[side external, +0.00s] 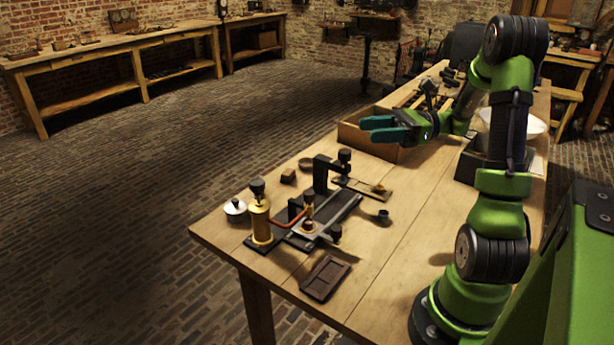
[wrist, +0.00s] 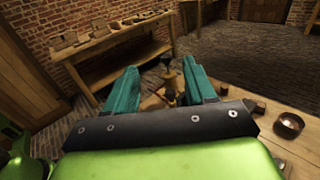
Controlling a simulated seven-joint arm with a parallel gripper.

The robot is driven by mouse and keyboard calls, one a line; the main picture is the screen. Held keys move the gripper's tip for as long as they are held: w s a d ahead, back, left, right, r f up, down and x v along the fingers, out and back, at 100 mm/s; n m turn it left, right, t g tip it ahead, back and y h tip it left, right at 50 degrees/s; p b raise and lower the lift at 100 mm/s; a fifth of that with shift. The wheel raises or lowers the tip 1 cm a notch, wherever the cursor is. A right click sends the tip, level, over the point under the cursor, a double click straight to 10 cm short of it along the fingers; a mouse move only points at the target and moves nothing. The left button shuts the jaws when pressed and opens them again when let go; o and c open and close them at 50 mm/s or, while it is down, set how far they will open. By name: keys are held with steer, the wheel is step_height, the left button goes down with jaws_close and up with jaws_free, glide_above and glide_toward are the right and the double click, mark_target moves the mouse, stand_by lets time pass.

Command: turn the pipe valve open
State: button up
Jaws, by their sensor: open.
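A pipe apparatus stands on the wooden table in the side external view. It has an upright brass cylinder (side external: 261,221) with a black knob on top, a copper pipe (side external: 288,216) and a dark base plate (side external: 342,208). Several black knobs rise from it; I cannot tell which is the pipe valve or how it is turned. My gripper (side external: 366,130) is above the table, behind and right of the apparatus, with teal fingers pointing left. It is open, empty and touches nothing.
An open wooden box (side external: 365,146) stands under my gripper.

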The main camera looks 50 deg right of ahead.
steer(key=shift+r, duration=1.3)
